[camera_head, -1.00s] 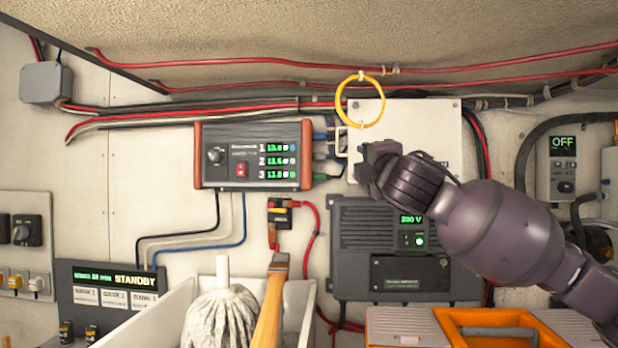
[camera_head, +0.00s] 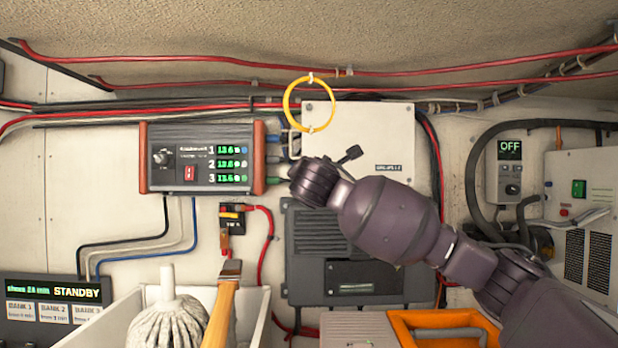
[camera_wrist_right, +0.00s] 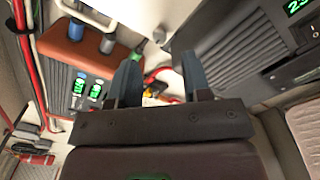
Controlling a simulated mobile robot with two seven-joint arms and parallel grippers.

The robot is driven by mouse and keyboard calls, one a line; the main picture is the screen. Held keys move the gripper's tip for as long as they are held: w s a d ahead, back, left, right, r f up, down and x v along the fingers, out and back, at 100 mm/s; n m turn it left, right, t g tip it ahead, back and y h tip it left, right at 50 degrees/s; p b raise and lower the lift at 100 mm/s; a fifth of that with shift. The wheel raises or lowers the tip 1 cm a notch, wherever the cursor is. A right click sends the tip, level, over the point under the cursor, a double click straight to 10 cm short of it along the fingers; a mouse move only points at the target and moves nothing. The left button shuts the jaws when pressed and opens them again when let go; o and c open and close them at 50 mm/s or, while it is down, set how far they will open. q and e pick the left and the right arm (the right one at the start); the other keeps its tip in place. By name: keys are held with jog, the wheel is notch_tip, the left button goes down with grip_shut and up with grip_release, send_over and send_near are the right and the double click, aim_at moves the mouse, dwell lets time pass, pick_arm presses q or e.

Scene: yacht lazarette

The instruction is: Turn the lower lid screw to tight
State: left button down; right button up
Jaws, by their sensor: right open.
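A white box with a flat lid (camera_head: 358,135) is fixed to the wall in the head view. A small screw (camera_head: 309,107) shows near its upper left corner. My right forearm and wrist cover the lid's lower left part, and I cannot make out a lower lid screw. My left gripper is out of view.
A yellow ring (camera_head: 309,128) hangs over the lid's upper left corner. A charger with green readouts (camera_head: 203,158) is left of the lid, and a dark inverter (camera_head: 345,290) below. A mop (camera_head: 168,318) and an orange-and-grey case (camera_head: 400,335) stand in front.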

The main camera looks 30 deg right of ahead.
jog(key=shift+p+x, duration=0.7)
jog(key=shift+x, duration=2.3)
grip_shut()
